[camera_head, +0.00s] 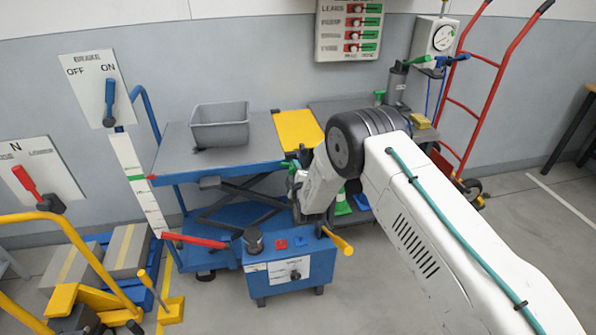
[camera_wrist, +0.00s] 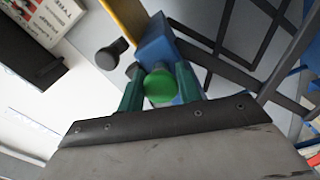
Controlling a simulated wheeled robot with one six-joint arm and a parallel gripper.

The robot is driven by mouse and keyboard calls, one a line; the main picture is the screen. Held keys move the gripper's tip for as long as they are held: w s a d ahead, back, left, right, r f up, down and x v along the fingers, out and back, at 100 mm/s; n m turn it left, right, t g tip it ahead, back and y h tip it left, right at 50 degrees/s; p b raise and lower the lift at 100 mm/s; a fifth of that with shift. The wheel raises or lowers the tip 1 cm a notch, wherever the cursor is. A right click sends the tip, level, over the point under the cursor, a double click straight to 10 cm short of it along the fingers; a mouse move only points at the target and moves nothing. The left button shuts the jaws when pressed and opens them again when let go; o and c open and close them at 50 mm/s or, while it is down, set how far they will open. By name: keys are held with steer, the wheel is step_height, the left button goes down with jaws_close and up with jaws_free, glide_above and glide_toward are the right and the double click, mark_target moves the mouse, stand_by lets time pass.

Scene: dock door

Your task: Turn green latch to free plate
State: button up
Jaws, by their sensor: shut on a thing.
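The green latch (camera_wrist: 159,86) shows in the wrist view as a round green knob in front of a blue block (camera_wrist: 158,45). My gripper (camera_wrist: 160,80) has its two dark green fingers on either side of the knob, shut on it. The yellow plate (camera_head: 298,130) lies between the blue lift table's grey top and a darker grey surface to its right. A strip of the plate (camera_wrist: 124,18) also shows at the top of the wrist view. In the head view my arm largely hides the latch and the gripper at the table's right edge.
A grey bin (camera_head: 220,126) stands on the lift table (camera_head: 175,150). A blue pump box (camera_head: 290,270) with red and yellow handles stands below my wrist. A red hand truck (camera_head: 492,65) leans at the right. A yellow-railed cart with boxes is at lower left. Floor at lower middle is clear.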

steer(key=shift+w+d+r+n, duration=0.1)
steer(key=shift+r+n, duration=0.05)
steer(key=shift+n, duration=1.65)
steer(key=o, duration=0.9)
steer(key=v, duration=0.8)
